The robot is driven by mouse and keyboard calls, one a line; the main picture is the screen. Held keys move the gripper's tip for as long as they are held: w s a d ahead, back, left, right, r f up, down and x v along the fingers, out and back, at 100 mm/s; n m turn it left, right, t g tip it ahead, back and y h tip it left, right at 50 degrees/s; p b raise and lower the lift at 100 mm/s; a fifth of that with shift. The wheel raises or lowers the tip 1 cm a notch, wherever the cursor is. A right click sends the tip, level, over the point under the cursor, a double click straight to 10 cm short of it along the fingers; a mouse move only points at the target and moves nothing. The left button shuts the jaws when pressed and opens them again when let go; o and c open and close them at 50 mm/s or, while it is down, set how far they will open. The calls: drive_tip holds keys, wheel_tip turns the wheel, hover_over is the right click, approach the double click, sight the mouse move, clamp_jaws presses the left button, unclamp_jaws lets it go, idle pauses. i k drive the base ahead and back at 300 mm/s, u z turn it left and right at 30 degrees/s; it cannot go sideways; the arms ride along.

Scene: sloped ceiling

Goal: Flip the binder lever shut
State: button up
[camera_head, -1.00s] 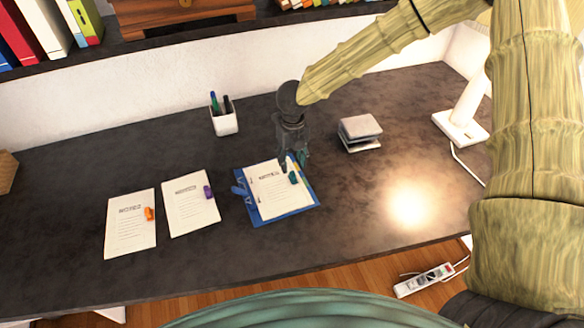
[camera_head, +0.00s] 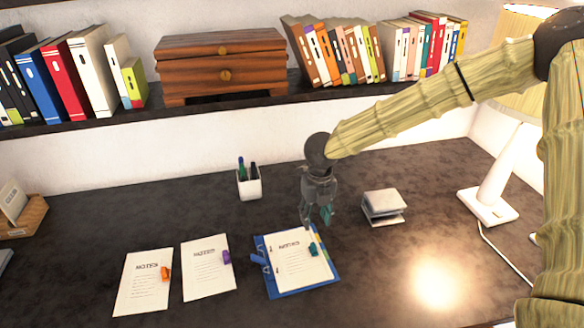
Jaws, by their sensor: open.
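The blue binder (camera_head: 302,291) lies open on the dark desk, a white notes sheet (camera_head: 297,266) on it. A blue lever-like part (camera_head: 258,259) sticks out at its left side; its exact position is too small to tell. A teal clip (camera_head: 313,249) sits on the sheet's right side. My gripper (camera_head: 316,218) is open, pointing down near the binder's far edge, right of and beyond the lever. It appears apart from the binder. A teal patch shows at its fingers; I cannot tell whether it is part of the gripper.
Two notes sheets with an orange clip (camera_head: 165,273) and a purple clip (camera_head: 226,257) lie left of the binder. A pen cup (camera_head: 249,184) stands behind, a grey stack (camera_head: 384,206) to the right. A white lamp (camera_head: 490,200) stands farther right. A shelf (camera_head: 220,104) hangs above.

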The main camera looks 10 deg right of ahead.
sight(254, 258)
drive_tip(key=k, duration=1)
